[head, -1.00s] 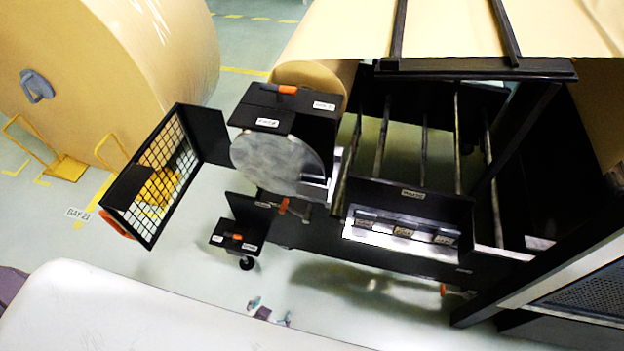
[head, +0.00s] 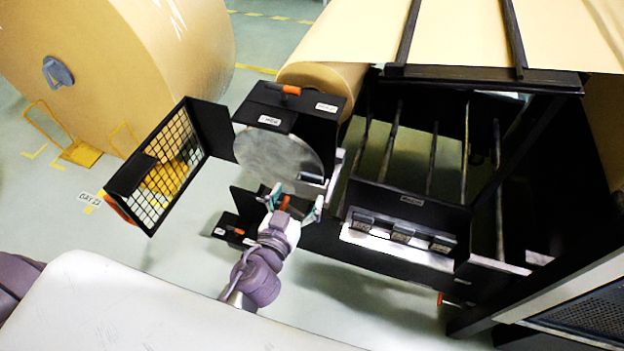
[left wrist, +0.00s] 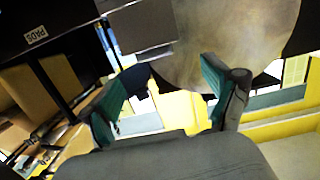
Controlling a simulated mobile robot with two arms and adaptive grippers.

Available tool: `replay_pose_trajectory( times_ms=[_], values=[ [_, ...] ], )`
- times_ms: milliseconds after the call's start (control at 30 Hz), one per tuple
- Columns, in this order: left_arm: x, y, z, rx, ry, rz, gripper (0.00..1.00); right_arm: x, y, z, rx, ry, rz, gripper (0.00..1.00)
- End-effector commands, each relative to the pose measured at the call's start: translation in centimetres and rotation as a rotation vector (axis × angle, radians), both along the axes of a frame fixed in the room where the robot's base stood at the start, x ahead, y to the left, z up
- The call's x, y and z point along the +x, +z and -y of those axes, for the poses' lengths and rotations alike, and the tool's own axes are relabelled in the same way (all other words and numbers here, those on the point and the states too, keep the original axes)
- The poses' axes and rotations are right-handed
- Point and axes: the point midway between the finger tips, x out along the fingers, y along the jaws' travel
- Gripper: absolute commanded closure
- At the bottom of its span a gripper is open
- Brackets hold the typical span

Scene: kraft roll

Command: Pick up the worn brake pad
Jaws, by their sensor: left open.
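My left gripper (head: 297,200) is open just below the grey brake disc (head: 290,158), its fingers apart and nothing held between them. In the left wrist view its green-padded fingers (left wrist: 163,95) stand below the disc (left wrist: 235,40) and a dark grey block (left wrist: 142,25) beside it. A small dark piece (left wrist: 135,80) shows near the left finger. I cannot tell which of these is the worn brake pad. In the head view a narrow metal part (head: 333,172) stands at the disc's right edge. My right gripper is not in view.
A mesh guard door (head: 160,170) stands open left of the disc. A rack with several dark blocks (head: 403,235) lies right of my gripper. A small black shelf (head: 228,232) is close on the left. A bin labelled PADS (left wrist: 40,38) shows in the left wrist view.

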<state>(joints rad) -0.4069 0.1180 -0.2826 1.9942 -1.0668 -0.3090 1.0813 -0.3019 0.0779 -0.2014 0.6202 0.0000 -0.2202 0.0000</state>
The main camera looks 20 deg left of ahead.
Motion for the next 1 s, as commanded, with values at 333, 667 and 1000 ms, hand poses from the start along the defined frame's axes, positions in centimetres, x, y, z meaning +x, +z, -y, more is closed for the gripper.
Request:
replay_pose_trajectory(
  times_ms=[333, 667, 1000],
  values=[
    [3.4, -0.3, 0.5, 0.003, -0.001, 0.001, 0.12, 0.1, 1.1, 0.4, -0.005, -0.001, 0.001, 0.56],
    [6.6, -1.1, 0.9, 0.0, 0.0, -0.001, 0.12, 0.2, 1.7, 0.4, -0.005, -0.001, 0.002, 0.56],
    [6.5, -1.1, 0.9, 0.001, 0.0, -0.002, 0.39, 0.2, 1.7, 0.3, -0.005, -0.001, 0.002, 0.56]
  ],
)
